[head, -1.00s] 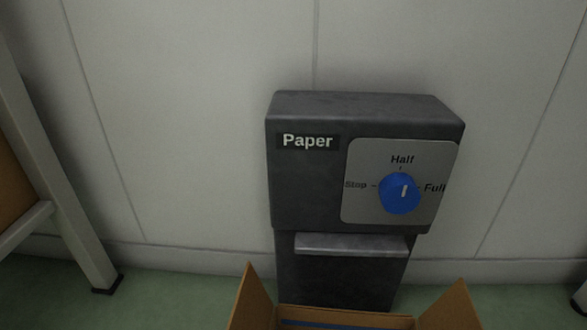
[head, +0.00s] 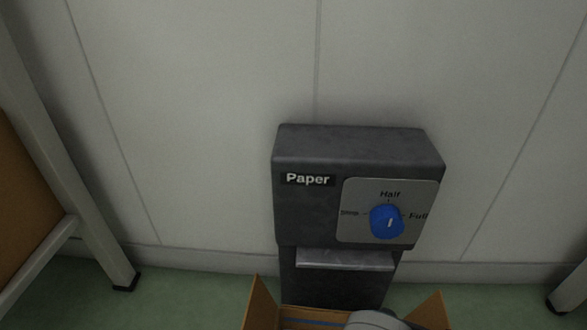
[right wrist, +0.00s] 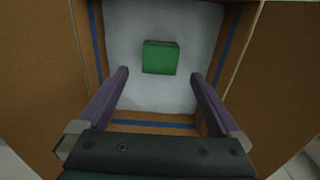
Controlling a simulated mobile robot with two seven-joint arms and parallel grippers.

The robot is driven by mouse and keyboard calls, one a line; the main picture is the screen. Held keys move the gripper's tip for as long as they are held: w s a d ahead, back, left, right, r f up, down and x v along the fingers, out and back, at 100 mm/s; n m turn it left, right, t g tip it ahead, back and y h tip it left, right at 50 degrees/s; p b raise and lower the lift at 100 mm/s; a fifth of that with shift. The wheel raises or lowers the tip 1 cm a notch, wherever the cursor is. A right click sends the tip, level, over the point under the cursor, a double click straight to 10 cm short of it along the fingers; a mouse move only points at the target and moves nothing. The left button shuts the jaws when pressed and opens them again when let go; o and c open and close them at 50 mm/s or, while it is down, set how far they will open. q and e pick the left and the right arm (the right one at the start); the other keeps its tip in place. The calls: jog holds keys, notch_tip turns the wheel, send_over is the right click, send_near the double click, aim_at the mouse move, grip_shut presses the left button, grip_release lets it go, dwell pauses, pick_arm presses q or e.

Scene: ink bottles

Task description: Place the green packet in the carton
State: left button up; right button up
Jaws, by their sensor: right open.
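The open cardboard carton (head: 262,306) stands at the bottom of the head view, in front of the paper machine, with its side flaps up. In the right wrist view I look down into the carton (right wrist: 150,129), which has blue stripes on its inner walls. The green packet (right wrist: 160,58) lies on the pale bottom inside it. My right gripper (right wrist: 162,76) is open above the carton, its two purple fingers apart. The packet shows beyond and between the fingertips, and nothing is held. In the head view only a grey part of my right arm shows over the carton. My left gripper is not in view.
A dark machine (head: 350,155) labelled Paper stands against the wall behind the carton. Its blue dial (head: 387,222) has Half and Full marks. A white-legged frame (head: 85,215) stands at the left. Green floor shows between them.

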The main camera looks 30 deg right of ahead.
notch_tip(320, 180, up, 11)
jog(key=a+n+t+y+p, duration=0.1)
jog(key=a+n+y, duration=0.1)
jog(key=a+n, duration=0.15)
jog(key=s+d+r+n+t+h, duration=0.1)
jog(key=s+d+r+n+t, duration=0.1)
jog(key=d+r+n, duration=0.3)
jog(key=d+r, duration=0.3)
jog(key=r, duration=0.3)
jog(key=shift+s+d+t+h, duration=0.25)
jog(key=shift+d+t+h, duration=0.05)
jog(key=shift+d+h, duration=0.1)
jog(key=shift+n, duration=0.25)
